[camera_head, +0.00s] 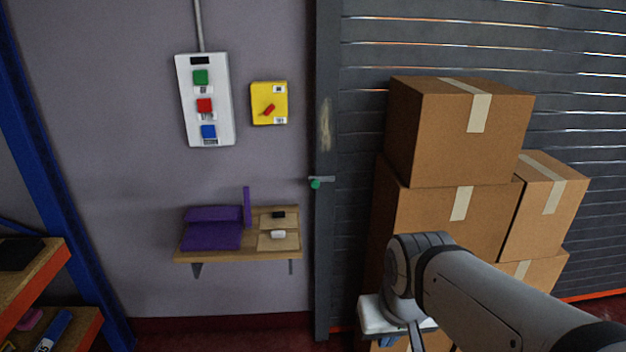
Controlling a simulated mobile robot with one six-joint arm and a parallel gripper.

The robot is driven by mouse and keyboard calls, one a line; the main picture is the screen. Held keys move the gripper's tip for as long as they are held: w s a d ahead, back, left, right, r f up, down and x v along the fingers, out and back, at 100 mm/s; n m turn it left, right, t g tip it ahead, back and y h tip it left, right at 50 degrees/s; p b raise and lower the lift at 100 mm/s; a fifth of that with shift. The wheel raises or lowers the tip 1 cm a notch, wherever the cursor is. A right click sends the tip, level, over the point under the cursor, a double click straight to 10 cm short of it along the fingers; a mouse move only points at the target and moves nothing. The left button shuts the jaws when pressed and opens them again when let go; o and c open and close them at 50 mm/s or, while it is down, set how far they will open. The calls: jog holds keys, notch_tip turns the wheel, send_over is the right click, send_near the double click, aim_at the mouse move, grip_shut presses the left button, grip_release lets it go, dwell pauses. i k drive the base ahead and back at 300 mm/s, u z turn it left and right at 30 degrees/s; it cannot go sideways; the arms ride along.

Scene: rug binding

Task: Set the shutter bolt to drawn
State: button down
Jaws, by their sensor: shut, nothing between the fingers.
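The shutter bolt (315,183) is a small grey bar with a green knob. It sits on the dark upright post at the left edge of the grey roller shutter (450,50). The bar lies level, with the knob toward its left end, and its right end reaches toward the shutter slats. Whether it enters the shutter is too small to tell. My arm comes in from the lower right, in front of the boxes, well below and right of the bolt. My gripper's fingers do not show; nothing of mine touches the bolt.
Stacked cardboard boxes (450,130) stand against the shutter, right of the bolt. Left of the post, a wooden shelf (240,255) holds purple cloth and small items. Above it hang a white button panel (222,100) and a yellow switch box (262,95). Wall around the bolt's left is clear.

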aim_at(314, 181)
jog(key=z, duration=0.45)
jog(key=i, duration=1.25)
jog(key=u, duration=0.4)
